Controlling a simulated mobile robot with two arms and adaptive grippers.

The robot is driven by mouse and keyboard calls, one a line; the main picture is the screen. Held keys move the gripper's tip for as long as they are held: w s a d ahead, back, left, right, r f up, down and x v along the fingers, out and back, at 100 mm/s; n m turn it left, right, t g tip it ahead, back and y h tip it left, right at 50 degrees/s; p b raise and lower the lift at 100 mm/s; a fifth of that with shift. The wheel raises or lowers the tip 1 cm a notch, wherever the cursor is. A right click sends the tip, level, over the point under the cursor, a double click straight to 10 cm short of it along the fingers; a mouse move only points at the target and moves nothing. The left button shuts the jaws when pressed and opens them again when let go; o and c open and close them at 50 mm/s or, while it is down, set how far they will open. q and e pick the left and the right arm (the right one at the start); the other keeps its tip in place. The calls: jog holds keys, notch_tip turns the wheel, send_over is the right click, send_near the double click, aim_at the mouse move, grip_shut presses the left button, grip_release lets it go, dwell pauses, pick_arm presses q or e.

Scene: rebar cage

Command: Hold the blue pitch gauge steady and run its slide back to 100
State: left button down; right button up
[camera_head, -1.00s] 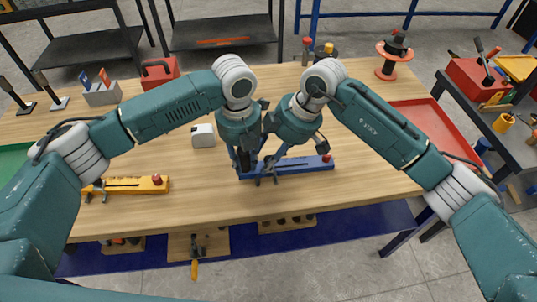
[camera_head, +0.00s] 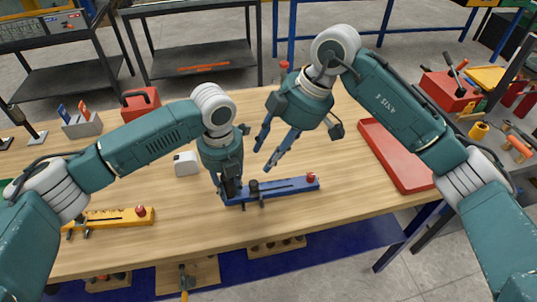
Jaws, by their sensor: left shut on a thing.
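The blue pitch gauge (camera_head: 290,187) lies on the wooden bench near its front edge, with a red knob at its right end. Its dark slide (camera_head: 257,190) sits toward the left part of the bar. My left gripper (camera_head: 230,196) is shut on the left end of the blue gauge, pointing down. My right gripper (camera_head: 266,160) is open and empty, raised above and behind the gauge, apart from it. The scale marks are too small to read.
A yellow gauge (camera_head: 115,217) lies at the front left of the bench. A white block (camera_head: 186,163) stands behind the blue gauge. A red tray (camera_head: 395,155) is at the right, a red case (camera_head: 140,104) at the back left. The bench right of the blue gauge is clear.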

pick_arm(q)
jog(key=c, duration=1.4)
grip_release()
jog(key=shift+o, duration=0.2)
jog(key=shift+r, duration=0.1)
